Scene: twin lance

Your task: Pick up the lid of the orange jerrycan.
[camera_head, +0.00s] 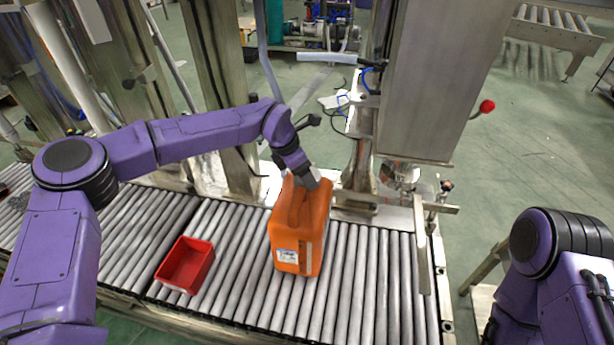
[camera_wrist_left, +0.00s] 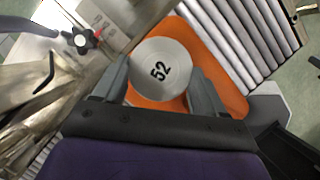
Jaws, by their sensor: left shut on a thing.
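The orange jerrycan (camera_head: 300,235) stands upright on the roller conveyor, with a white label low on its front. My left gripper (camera_head: 309,182) is at its top from above. The fingers of my left gripper (camera_wrist_left: 162,85) are shut on the lid, one on each side. The lid is mostly hidden by the gripper in the head view. I cannot tell whether it is still seated on the jerrycan. My right gripper is out of view.
An open red bin (camera_head: 186,265) sits on the roller conveyor (camera_head: 237,262) left of the jerrycan. A large steel machine cabinet (camera_head: 440,75) rises behind at right. Metal posts stand behind the conveyor. The rollers right of the jerrycan are clear.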

